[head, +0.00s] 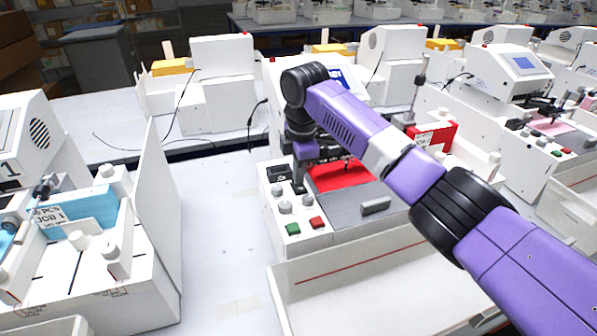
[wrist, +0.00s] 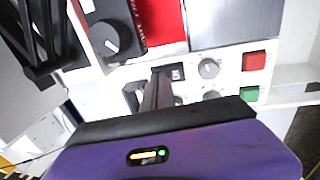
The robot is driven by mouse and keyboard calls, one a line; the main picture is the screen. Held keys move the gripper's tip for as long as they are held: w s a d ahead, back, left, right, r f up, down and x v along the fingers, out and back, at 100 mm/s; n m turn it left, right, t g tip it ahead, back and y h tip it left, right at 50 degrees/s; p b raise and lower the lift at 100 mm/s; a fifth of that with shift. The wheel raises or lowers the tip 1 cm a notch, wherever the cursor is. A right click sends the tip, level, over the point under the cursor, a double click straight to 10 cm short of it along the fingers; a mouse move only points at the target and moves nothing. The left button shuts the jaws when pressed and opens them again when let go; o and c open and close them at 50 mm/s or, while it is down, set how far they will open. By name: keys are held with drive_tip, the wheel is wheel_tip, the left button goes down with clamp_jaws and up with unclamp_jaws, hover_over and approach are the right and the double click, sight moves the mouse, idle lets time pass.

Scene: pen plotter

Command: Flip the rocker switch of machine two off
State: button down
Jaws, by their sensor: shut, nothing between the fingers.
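Machine two (head: 345,215) seems to be the middle white plotter, beside the machine marked 1; I see no number on it. In the wrist view its small dark rocker switch (wrist: 178,73) is set in the white control panel, left of a grey knob (wrist: 208,68). My gripper (wrist: 163,72) is shut and empty, its fingertips right at the left side of the rocker and partly covering it. I cannot tell whether they touch or which way the rocker is tipped. In the head view my gripper (head: 299,186) is low over the panel and the rocker is hidden.
A red button (head: 317,223) and a green button (head: 292,228) are close by on the panel. A black box with a dial (wrist: 103,38) and the red bed (head: 340,177) border it. Machine one (head: 125,262) stands left, with bare table (head: 222,220) between.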

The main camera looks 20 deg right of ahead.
drive_tip(key=shift+f, duration=0.25)
drive_tip(key=shift+s+p, duration=0.15)
drive_tip(key=shift+p, duration=0.2)
drive_tip(key=shift+s+p, duration=0.6)
drive_tip(key=shift+p, duration=0.1)
drive_tip(key=shift+r, duration=0.15)
